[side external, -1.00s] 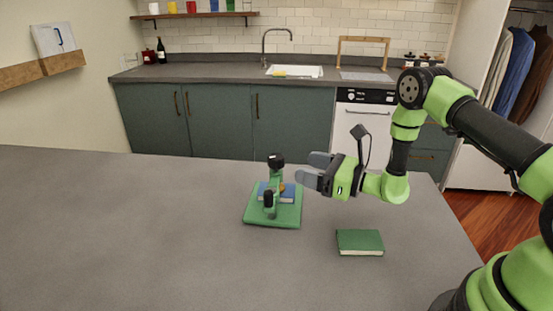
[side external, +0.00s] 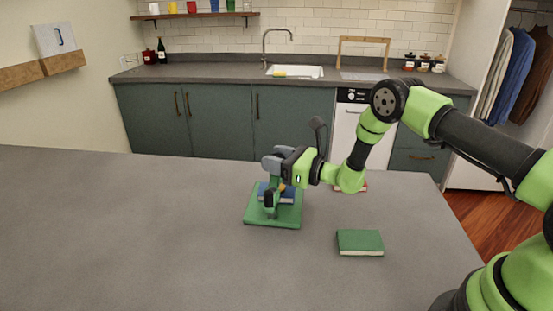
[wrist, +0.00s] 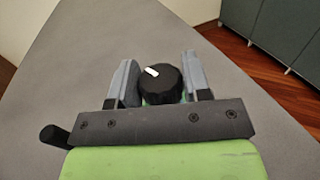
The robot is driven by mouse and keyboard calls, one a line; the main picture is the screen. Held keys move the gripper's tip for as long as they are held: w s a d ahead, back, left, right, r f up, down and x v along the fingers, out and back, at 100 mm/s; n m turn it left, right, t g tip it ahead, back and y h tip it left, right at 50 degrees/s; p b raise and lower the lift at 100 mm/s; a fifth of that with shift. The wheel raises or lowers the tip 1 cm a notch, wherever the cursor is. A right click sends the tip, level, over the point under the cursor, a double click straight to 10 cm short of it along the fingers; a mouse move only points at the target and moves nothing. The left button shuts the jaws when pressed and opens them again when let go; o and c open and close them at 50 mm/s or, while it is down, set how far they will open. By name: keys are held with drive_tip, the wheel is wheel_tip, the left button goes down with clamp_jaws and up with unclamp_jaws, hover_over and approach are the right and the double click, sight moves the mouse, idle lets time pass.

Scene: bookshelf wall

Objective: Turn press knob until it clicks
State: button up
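In the side view my gripper (side external: 273,161) is at the top of the press and hides the knob there. Blue books (side external: 289,194) lie in the press.
A green book (side external: 360,242) lies on the table to the right of the press. A reddish book (side external: 362,186) shows partly behind my arm. The left part of the table is clear.

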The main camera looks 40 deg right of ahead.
drive_tip(key=c, duration=0.4)
drive_tip(key=shift+h, duration=0.3)
drive_tip(key=m+t+h, duration=0.1)
drive_tip(key=m+h, duration=0.1)
drive_tip(key=h, duration=0.1)
drive_tip(key=shift+a+m, duration=0.1)
drive_tip(key=shift+m, duration=0.2)
drive_tip(key=shift+m+t+h, duration=0.3)
drive_tip(key=shift+m+h, duration=1.3)
drive_tip(key=shift+h, duration=1.4)
drive_tip(key=o, duration=0.9)
drive_tip(key=shift+s, duration=0.1)
